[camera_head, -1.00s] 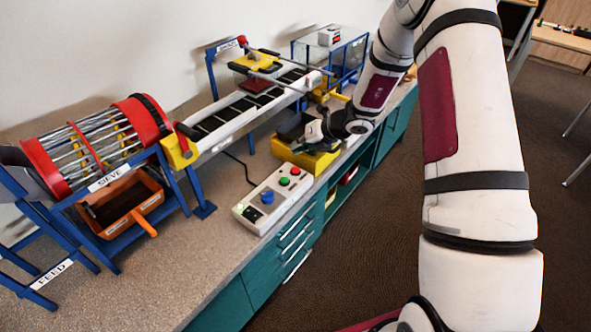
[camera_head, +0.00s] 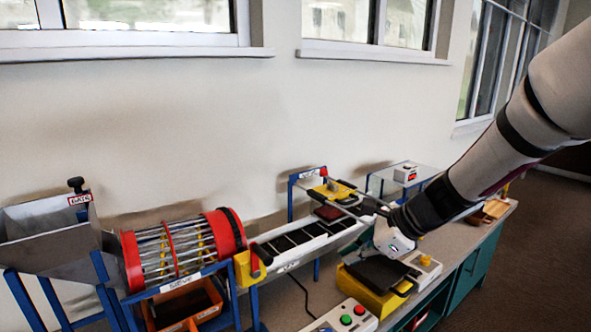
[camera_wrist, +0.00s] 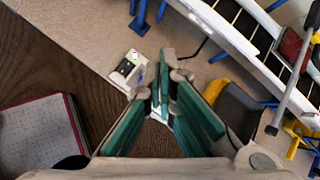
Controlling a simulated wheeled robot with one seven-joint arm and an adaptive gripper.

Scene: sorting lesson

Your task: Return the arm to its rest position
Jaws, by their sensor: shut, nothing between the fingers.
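My arm reaches in from the upper right in the head view. My gripper end is by the black-topped yellow stand (camera_head: 373,295), over the bench front; its fingertips are hard to make out there. In the wrist view my gripper (camera_wrist: 163,75) shows its teal-padded fingers drawn together, with nothing held between them. The wrist view looks down past them at a pale box with buttons (camera_wrist: 128,72), the bench and the floor.
The conveyor (camera_head: 305,240) and red drum sieve (camera_head: 180,250) stand behind and left of my gripper. A button box (camera_head: 345,318) is at the bench front. A glass-walled box (camera_head: 410,180) stands farther back. Open brown floor (camera_head: 530,260) lies to the right.

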